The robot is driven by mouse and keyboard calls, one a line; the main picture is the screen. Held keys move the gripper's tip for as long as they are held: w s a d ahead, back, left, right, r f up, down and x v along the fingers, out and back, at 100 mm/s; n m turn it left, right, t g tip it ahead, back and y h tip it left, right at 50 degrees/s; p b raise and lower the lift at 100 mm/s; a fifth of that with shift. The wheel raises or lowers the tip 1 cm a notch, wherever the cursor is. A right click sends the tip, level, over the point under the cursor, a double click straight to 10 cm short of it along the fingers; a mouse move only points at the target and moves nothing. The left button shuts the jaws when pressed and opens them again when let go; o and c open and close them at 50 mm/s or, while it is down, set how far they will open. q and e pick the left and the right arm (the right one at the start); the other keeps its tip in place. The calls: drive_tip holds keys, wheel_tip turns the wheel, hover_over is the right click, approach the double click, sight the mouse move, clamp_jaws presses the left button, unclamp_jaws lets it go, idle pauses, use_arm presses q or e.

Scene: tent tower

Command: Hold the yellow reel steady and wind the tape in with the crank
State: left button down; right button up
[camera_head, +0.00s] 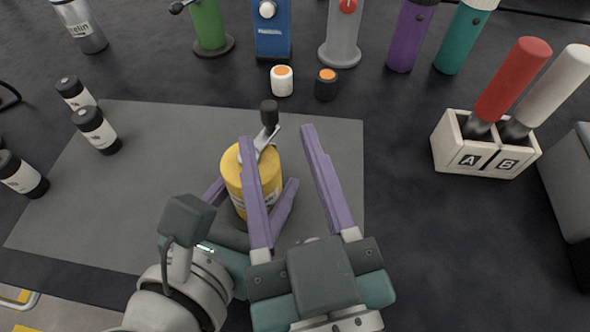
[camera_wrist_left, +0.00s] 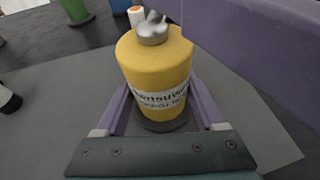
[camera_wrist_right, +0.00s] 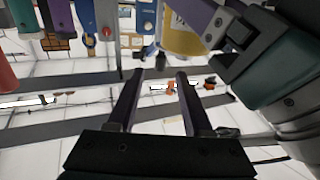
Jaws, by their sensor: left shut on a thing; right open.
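The yellow reel (camera_head: 233,174) stands upright on the grey mat (camera_head: 160,150). A grey crank with a black knob (camera_head: 269,113) sits on its top, the knob pointing away from me. My left gripper (camera_wrist_left: 160,112) is shut on the reel's lower body, one finger on each side, below the printed label. The reel also fills the middle of the left wrist view (camera_wrist_left: 155,65). My right gripper (camera_head: 278,135) is open and empty, above and to the right of the reel, its left finger covering part of the reel. In the right wrist view the reel (camera_wrist_right: 183,40) shows beyond the fingers. No tape is visible.
A white and a black small jar (camera_head: 326,85) stand behind the mat. Coloured cylinders (camera_head: 343,35) line the back. A holder marked A and B (camera_head: 463,155) stands right. The mat's left half is mostly clear.

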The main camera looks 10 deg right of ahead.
drive_tip(key=s, duration=0.6)
drive_tip(key=shift+s+d, duration=0.15)
drive_tip(key=n+g+y, duration=1)
drive_tip(key=n+y, duration=0.2)
drive_tip(key=y, duration=0.3)
approach(271, 128)
drive_tip(key=x, duration=0.3)
drive_tip(key=r+x, duration=0.1)
drive_tip(key=x, duration=0.6)
drive_tip(key=shift+w+r, duration=0.15)
drive_tip(key=shift+w, duration=0.25)
drive_tip(key=shift+c, duration=0.2)
